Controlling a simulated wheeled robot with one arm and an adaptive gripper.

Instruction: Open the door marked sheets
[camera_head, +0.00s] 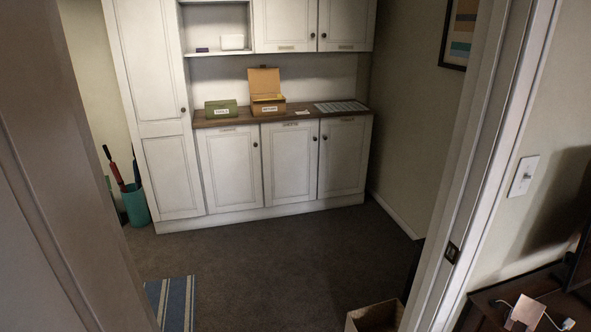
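A white built-in cabinet stands across the room, beyond a doorway. It has a left lower door (232,172), a middle lower door (290,165) and a right lower door (342,160). Above are a left upper door (284,20) and a right upper door (344,22), cut off by the picture's top. A tall door (150,65) is at the left. All these doors look shut. Small label plates show on the upper and lower doors, but they are too small to read, so I cannot tell which is marked sheets. My gripper is not in view.
The door frame (490,150) edges the opening at right. A green box (221,111) and an open yellow-brown box (267,107) stand on the counter. A teal umbrella bin (136,206), striped rug (172,300) and cardboard box (372,316) flank clear carpet (265,260).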

